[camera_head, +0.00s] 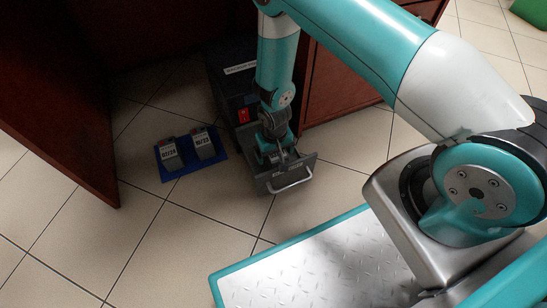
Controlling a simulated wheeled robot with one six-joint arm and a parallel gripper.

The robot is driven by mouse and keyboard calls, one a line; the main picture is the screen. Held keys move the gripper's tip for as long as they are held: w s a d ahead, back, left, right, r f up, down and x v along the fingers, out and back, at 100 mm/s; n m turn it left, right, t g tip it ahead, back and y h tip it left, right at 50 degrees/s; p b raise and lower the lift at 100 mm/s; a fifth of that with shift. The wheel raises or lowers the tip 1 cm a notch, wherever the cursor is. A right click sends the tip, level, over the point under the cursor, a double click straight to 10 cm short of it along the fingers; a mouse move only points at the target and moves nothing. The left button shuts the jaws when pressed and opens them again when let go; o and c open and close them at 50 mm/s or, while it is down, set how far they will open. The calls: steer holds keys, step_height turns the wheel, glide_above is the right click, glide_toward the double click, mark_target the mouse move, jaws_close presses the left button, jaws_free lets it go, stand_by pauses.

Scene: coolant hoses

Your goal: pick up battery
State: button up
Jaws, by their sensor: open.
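Two grey batteries stand on a small blue mat (183,173) on the tiled floor. The left battery (170,155) has a label that seems to read 07/24. The right battery (204,145) has a label that seems to read 10/23. My gripper (275,160) points down over an open drawer (262,187) with a silver handle, at the foot of a dark cabinet unit, to the right of the mat. My gripper is open. My arm hides part of the drawer's inside, so I cannot tell what lies in it.
A brown wooden panel (60,120) stands at the left, and a wooden cabinet (345,75) stands behind my arm. The tiled floor (150,240) in front of the mat is clear.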

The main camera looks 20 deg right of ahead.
steer(key=c, duration=1.7)
steer(key=shift+r, duration=0.1)
jaws_close()
steer(key=shift+r, duration=0.1)
